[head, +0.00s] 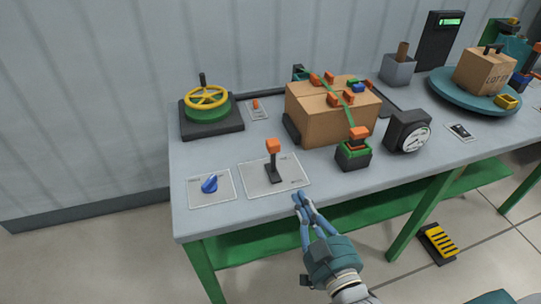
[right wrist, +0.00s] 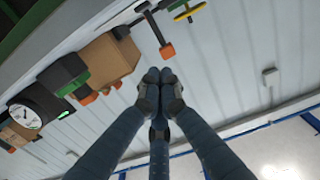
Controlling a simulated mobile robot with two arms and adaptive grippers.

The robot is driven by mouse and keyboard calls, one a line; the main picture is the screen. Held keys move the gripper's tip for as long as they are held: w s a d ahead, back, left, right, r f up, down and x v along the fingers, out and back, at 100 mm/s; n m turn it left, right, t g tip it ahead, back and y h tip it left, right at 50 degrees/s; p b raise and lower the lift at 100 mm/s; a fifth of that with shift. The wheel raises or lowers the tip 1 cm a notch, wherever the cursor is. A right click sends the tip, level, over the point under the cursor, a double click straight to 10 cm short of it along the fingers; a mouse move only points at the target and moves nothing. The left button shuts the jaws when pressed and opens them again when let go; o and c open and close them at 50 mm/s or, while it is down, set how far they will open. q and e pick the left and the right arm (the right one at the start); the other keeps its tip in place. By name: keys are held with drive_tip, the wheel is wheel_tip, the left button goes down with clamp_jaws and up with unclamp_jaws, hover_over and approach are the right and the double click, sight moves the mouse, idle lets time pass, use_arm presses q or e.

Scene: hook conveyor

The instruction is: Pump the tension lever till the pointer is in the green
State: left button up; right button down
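A black and green tensioner (head: 353,156) with an orange-topped lever (head: 358,133) stands at the front of the carton; it also shows in the right wrist view (right wrist: 70,72). A round gauge (head: 411,139) in a black housing is to its right; its pointer is too small to read. The gauge shows at the left of the right wrist view (right wrist: 28,115). My right gripper (head: 303,198) is shut and empty, at the table's front edge, left of and below the tensioner and apart from it. My left gripper is not in view.
An orange-knobbed stick (head: 273,162) stands on a plate near my right gripper, with a blue knob (head: 209,184) to its left. A strapped carton (head: 312,125), a yellow handwheel (head: 207,97) and a turntable (head: 455,94) stand on the table (head: 225,220).

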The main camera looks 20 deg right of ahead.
drive_tip(key=shift+d+r, duration=0.15)
drive_tip(key=shift+r, duration=0.7)
drive_tip(key=p, duration=0.3)
approach(279, 149)
drive_tip(key=w, duration=0.6)
drive_tip(key=shift+w+f, duration=0.15)
drive_tip(key=shift+w, duration=0.35)
